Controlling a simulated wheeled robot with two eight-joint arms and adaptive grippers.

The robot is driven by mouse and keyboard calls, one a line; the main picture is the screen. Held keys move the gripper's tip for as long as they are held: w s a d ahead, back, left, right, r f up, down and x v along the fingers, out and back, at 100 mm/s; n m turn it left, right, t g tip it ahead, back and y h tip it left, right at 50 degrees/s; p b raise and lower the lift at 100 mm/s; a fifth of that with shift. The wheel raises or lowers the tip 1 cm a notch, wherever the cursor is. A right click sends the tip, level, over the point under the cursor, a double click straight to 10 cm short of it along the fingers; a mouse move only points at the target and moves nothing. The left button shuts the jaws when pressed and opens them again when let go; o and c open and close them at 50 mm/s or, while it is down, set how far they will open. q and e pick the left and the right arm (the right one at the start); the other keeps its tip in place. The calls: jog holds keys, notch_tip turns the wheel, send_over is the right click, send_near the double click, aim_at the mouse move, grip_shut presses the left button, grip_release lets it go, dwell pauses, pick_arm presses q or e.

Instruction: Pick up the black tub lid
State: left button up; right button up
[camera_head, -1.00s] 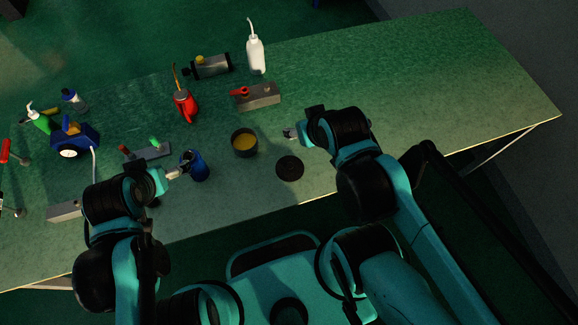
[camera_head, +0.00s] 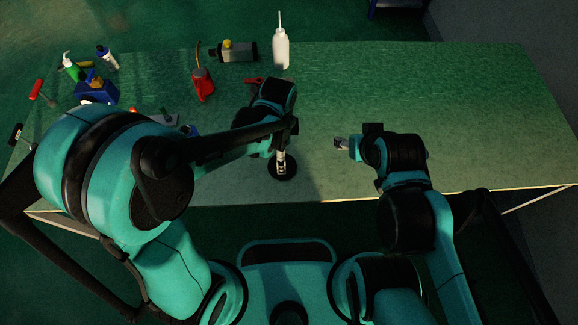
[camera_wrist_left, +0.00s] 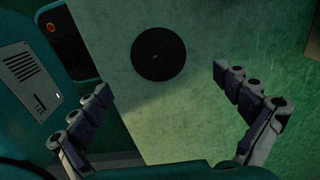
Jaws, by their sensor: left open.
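The black tub lid (camera_head: 291,173) is a flat dark disc lying on the green bench near its front edge. In the left wrist view the lid (camera_wrist_left: 158,54) lies flat ahead of the fingers, apart from them. My left gripper (camera_head: 281,170) is over the lid in the head view, pointing down, and covers part of it. In the left wrist view my left gripper (camera_wrist_left: 163,82) is open and empty, its fingers wide on either side of the lid. My right gripper (camera_head: 340,144) hangs to the right of the lid; its jaws are too small to judge.
A blue item (camera_head: 97,93) and a green bottle (camera_head: 71,67) are at left. The bench's right side is clear. My left arm hides the bench's middle.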

pick_arm(q)
notch_tip(320, 180, down, 2)
jog(key=shift+f+b, duration=0.15)
jog(key=shift+b, duration=0.25)
notch_tip(320, 180, down, 5)
jog(key=b, duration=0.2)
jog(key=shift+s+d+b, duration=0.1)
jog(key=shift+s+b, duration=0.05)
jog(key=shift+b, duration=0.25)
jog(key=c, duration=1.3)
jog(key=shift+s, duration=0.1)
jog(key=shift+c, duration=0.5)
